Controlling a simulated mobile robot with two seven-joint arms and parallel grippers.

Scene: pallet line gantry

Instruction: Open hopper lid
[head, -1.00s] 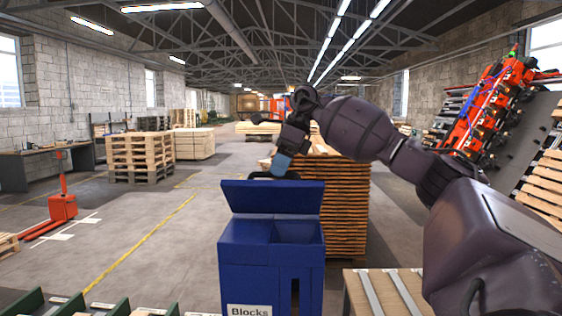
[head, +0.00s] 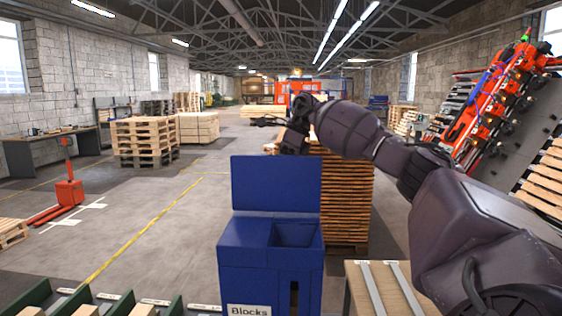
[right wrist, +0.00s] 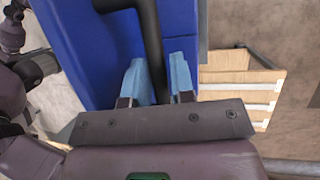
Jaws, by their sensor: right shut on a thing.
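The blue hopper (head: 252,262) with a "Blocks" label stands at the lower middle of the head view. Its blue lid (head: 276,184) stands up at the back edge, and the opening in front is uncovered. My right arm reaches from the right to behind the lid, which hides the gripper in the head view. In the right wrist view my right gripper (right wrist: 160,80) has its pale blue fingers shut on a black bar handle (right wrist: 151,30), beside a blue panel (right wrist: 75,40). My left gripper is not in view.
A tall stack of wooden boards (head: 345,195) stands behind the hopper to the right. A wooden table with metal strips (head: 375,288) is at the lower right. A red pallet jack (head: 68,190) and pallets (head: 145,140) are to the left; the floor between is open.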

